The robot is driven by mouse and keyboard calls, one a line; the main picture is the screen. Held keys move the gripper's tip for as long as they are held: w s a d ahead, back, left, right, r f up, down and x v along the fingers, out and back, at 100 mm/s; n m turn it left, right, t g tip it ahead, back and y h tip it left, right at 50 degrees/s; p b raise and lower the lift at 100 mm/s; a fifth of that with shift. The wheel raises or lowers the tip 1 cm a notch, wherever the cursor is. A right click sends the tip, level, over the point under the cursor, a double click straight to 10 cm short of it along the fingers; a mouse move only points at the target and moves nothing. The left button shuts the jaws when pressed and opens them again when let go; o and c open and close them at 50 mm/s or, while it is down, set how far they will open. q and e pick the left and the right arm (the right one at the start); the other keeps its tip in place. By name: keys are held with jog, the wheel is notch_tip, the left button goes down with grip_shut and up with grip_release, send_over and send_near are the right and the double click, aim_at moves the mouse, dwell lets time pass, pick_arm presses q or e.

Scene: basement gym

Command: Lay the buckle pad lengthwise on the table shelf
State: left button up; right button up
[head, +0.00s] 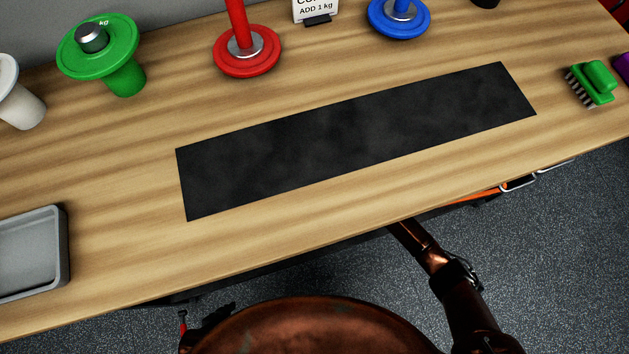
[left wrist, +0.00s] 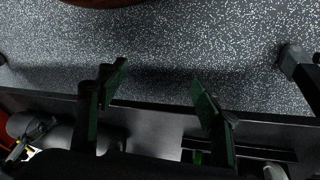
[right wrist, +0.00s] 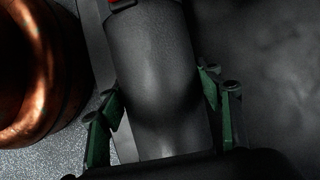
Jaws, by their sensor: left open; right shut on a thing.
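A dark grey rounded pad (right wrist: 155,70) fills the middle of the right wrist view, with a small red part at its top end. I take it to be the buckle pad. My right gripper (right wrist: 160,88) has its green fingers on both sides of it and is shut on it. In the head view my right arm reaches under the table's front edge, and the gripper is hidden there. My left gripper (left wrist: 160,76) is open and empty in the left wrist view, above speckled floor and a dark straight edge. I cannot tell whether that edge is the table shelf's.
The wooden tabletop (head: 330,190) bears a black mat (head: 350,140), green (head: 120,50), red (head: 247,55) and blue (head: 398,18) weight pieces, a green brush (head: 592,82) and a grey tray (head: 32,253). Orange and metal parts (head: 515,185) show below its front edge.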

jog(key=shift+f, duration=0.1)
pick_arm(q)
jog(key=shift+f, duration=0.1)
pick_arm(e)
jog(key=o, duration=1.3)
jog(key=shift+o, duration=0.2)
jog(key=shift+w+d+r, duration=0.1)
jog(key=shift+d+r, duration=0.05)
jog(key=shift+r, duration=0.3)
jog(key=p+v, duration=0.3)
jog(key=v, duration=0.4)
pick_arm(q)
jog(key=s+a+r+g+y, duration=0.1)
jog(key=s+a+r+g, duration=0.1)
jog(key=s+a+r, duration=0.2)
notch_tip(320, 180, up, 3)
jog(key=shift+s+a+f+g, duration=0.15)
jog(key=shift+s+a+g, duration=0.2)
jog(key=shift+s, duration=0.5)
jog(key=shift+d, duration=0.15)
pick_arm(e)
jog(key=shift+f, duration=0.1)
